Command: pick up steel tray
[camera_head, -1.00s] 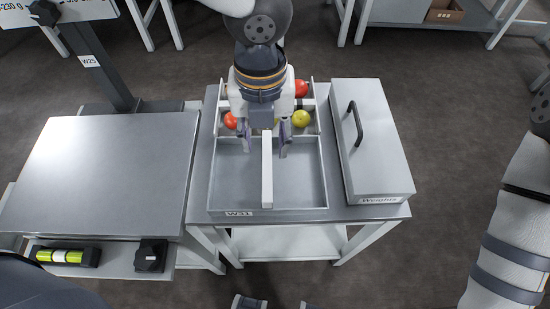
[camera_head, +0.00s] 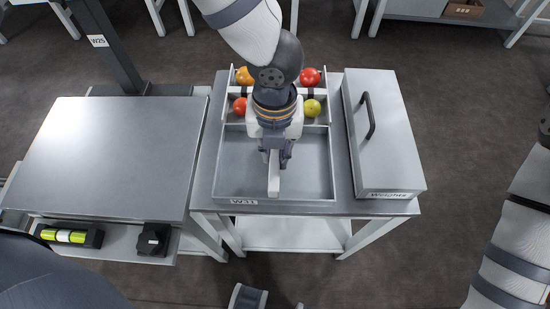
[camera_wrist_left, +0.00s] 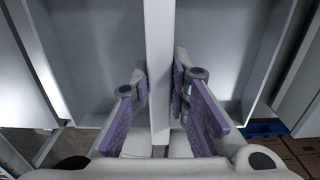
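The steel tray (camera_head: 325,165) lies on the small bench. It is a shallow grey box with an open front part, smaller compartments at the back, and a pale raised bar (camera_head: 274,183) along the middle. The bar also shows in the left wrist view (camera_wrist_left: 159,60). My left gripper (camera_head: 275,160) points down over the tray, and its purple-padded fingers (camera_wrist_left: 161,90) close on the bar from both sides. The arm covers part of the back compartments. My right arm (camera_head: 515,235) stands at the right edge; its gripper is not identifiable.
Red (camera_head: 310,77), orange and yellow tomatoes lie in the back compartments. A scale plate (camera_head: 115,155) with a post stands at the left. The floor at the right is clear.

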